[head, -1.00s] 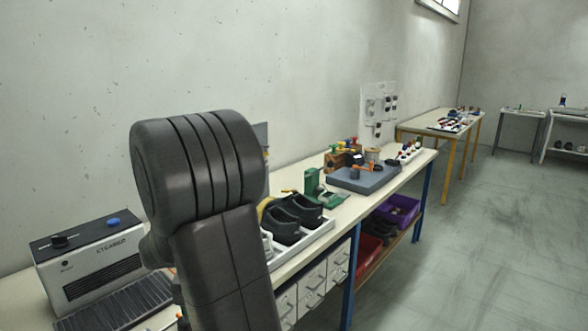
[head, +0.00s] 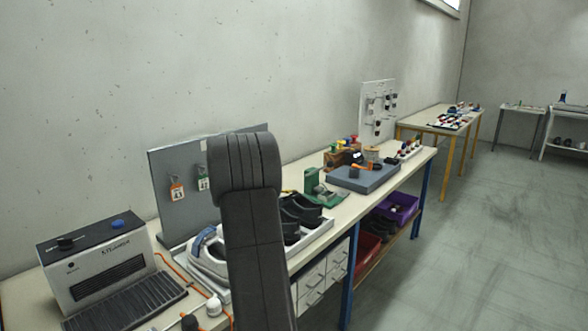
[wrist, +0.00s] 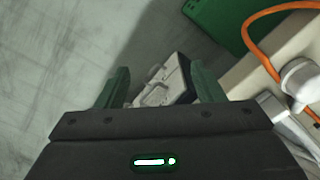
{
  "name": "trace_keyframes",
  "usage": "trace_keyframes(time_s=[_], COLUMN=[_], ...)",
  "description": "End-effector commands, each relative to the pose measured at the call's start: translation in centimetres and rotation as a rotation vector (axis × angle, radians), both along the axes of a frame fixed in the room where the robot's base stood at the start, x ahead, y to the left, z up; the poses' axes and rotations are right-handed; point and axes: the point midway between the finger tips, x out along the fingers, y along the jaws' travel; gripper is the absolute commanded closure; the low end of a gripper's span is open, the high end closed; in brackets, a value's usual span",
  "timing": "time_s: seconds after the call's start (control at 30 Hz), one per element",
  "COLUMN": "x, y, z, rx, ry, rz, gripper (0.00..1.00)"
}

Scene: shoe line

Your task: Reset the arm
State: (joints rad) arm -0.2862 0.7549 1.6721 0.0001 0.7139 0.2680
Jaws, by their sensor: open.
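My gripper (wrist: 160,88) shows in the wrist view with its two green fingers spread apart and nothing between them. Beyond and below the fingers are the white drawers (wrist: 160,85) under the bench. My dark arm link stands upright in the middle of the head view and hides part of the workbench (head: 315,238). The gripper itself does not show in the head view.
A steamer box (head: 98,265) stands at the bench's left end beside a grey board (head: 175,160) with tags. Black shoes (head: 300,215) sit in a white tray. A green tool (head: 318,190) and a grey pad (head: 362,178) lie farther along. The floor (head: 480,240) at right is clear.

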Motion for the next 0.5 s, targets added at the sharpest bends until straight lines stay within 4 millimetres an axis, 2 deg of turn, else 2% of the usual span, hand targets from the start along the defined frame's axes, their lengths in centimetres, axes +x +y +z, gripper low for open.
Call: trace_keyframes(time_s=[0.2, 0.5], x=[0.8, 1.2], y=[-3.7, -6.4], z=[-1.9, -3.4], rx=[-0.001, 0.0], ry=[0.004, 0.001], rz=[-0.014, -0.018], gripper=[0.38, 0.38])
